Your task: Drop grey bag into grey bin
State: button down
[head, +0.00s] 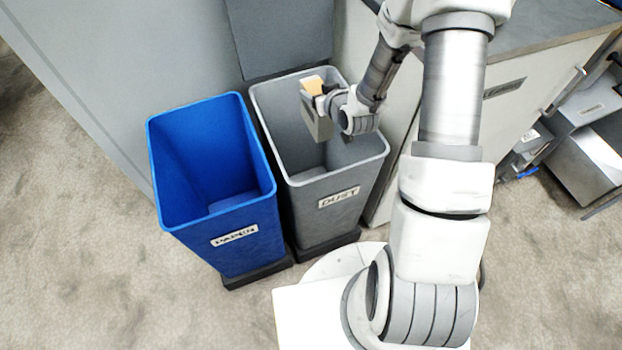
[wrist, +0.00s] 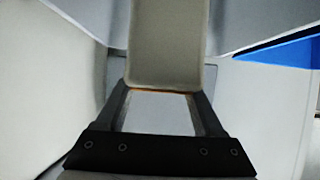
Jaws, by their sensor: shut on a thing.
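The grey bin (head: 264,112), labelled "DUST", stands open on the floor right of the blue bin. My gripper (wrist: 160,94) is shut on the grey bag (wrist: 167,45), which fills the space between the fingertips in the wrist view. In the head view the grey bag (head: 316,122) appears over the open mouth of the grey bin, inside its rim outline, with a tan patch at its top. The fingers are mostly hidden in the head view by the bag and wrist. The bag's exact height against the rim is hard to tell.
An open blue bin (head: 210,215) stands close on the left; part of a blue bin (wrist: 285,52) shows at right in the wrist view. A grey wall panel (head: 120,60) is behind, and a counter (head: 545,30) is at the right. Carpet in front is clear.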

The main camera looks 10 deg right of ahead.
jog(key=shift+c, duration=0.6)
grip_release()
jog(key=shift+o, duration=0.6)
jog(key=shift+s, duration=0.15)
jog(key=p+v, duration=1.7)
jog(key=shift+r, duration=0.15)
